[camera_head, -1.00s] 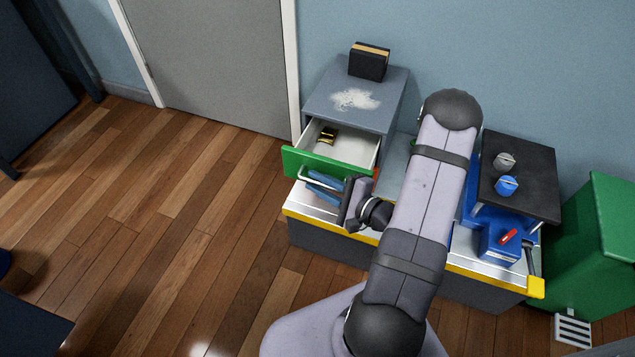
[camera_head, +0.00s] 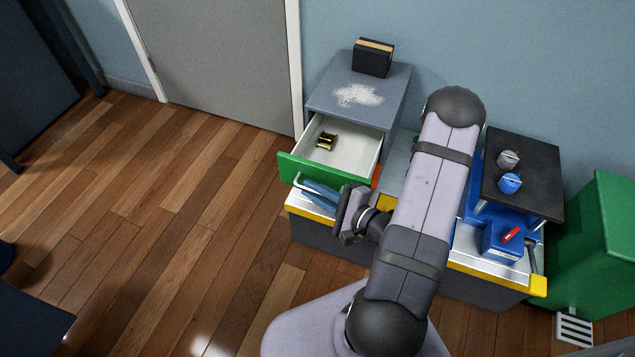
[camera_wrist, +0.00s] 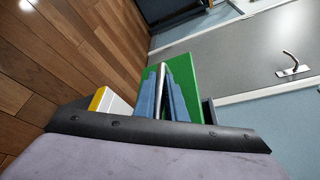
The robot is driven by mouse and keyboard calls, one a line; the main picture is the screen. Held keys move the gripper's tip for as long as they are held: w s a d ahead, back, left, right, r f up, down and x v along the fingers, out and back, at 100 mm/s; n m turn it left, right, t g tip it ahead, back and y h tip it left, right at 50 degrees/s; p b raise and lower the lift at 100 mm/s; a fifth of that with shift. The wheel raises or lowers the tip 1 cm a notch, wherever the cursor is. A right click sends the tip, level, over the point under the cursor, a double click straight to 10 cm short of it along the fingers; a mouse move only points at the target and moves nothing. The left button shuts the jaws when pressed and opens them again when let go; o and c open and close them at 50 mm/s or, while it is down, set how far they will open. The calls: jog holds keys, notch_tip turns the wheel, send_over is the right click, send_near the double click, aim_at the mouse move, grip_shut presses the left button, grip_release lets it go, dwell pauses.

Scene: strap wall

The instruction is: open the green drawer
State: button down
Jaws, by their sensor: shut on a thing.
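The green drawer (camera_head: 327,172) stands pulled out of the grey cabinet (camera_head: 364,97), with its pale inside in view. A small black and gold thing (camera_head: 326,141) lies inside it. My gripper (camera_head: 318,193), with blue fingers, is at the bar handle (camera_head: 300,183) on the drawer's green front. In the wrist view the fingers of my gripper (camera_wrist: 162,90) are shut on the silver handle (camera_wrist: 160,85), with the green front (camera_wrist: 185,75) right behind it. Part of the handle is hidden by the fingers.
A black box (camera_head: 372,58) and a white powdery patch (camera_head: 358,95) are on the cabinet top. A workbench with a yellow edge (camera_head: 500,281) lies below and to the right, with a blue machine (camera_head: 500,240). Open wooden floor (camera_head: 180,220) is at the left.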

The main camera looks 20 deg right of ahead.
jog(key=c, duration=2.1)
grip_release()
jog(key=shift+s+d, duration=0.1)
jog(key=shift+p+v, duration=0.6)
jog(key=shift+v, duration=3)
